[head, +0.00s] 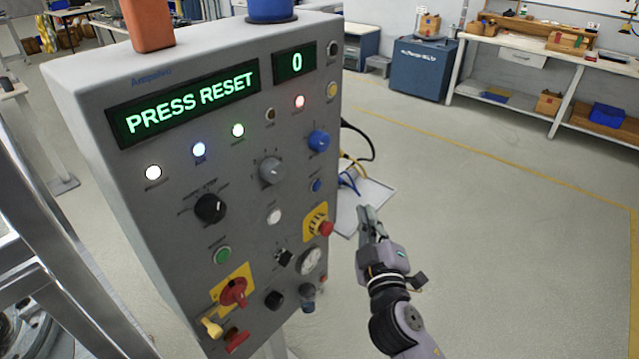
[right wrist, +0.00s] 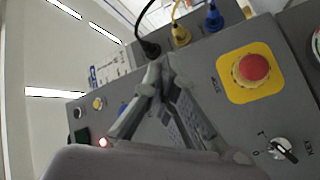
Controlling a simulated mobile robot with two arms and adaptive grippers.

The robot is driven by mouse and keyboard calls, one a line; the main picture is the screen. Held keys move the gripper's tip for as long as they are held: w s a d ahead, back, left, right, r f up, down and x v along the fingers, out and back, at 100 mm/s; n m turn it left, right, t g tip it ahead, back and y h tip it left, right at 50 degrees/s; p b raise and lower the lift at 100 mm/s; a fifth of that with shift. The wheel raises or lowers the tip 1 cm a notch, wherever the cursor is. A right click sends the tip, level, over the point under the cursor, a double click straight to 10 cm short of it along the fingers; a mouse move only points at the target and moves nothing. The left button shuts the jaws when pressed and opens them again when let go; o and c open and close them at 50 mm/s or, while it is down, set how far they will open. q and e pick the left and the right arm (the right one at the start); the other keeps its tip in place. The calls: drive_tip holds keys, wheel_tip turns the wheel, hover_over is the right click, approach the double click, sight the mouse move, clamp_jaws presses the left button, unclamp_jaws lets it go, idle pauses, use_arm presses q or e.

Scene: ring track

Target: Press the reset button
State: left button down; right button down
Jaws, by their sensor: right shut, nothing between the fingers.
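A grey control panel (head: 150,80) shows a lit display (head: 190,100) reading "PRESS RESET" and a smaller display (head: 295,63) reading "0". Its labels are too small to read, so I cannot tell which button is reset. A small blue button (head: 316,185), a white button (head: 273,215) and a green button (head: 222,254) sit on its face. My right gripper (head: 369,213) is shut and empty, right of the panel's right edge in the head view. In the right wrist view its fingers (right wrist: 162,76) hide part of the panel face. My left gripper is not in view.
A red mushroom button on a yellow plate (head: 319,226) sits near the right edge; it also shows in the right wrist view (right wrist: 253,68). Plugged cables (head: 352,160) leave the panel's side. Floor to the right is clear.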

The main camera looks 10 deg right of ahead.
sight(317, 186)
idle(0.3)
drive_tip(key=w+a+b, duration=0.1)
drive_tip(key=w+a, duration=0.4)
drive_tip(key=w, duration=0.2)
drive_tip(key=shift+a, duration=0.25)
drive_tip(key=shift+w, duration=0.1)
idle(1.4)
drive_tip(key=shift+w+a, duration=0.2)
drive_tip(key=shift+a, duration=0.05)
drive_tip(key=shift+w+a+b, duration=0.25)
drive_tip(key=shift+w+b, duration=0.1)
drive_tip(key=shift+b, duration=0.1)
idle(0.6)
drive_tip(key=shift+s+d, duration=0.5)
drive_tip(key=shift+s, duration=0.2)
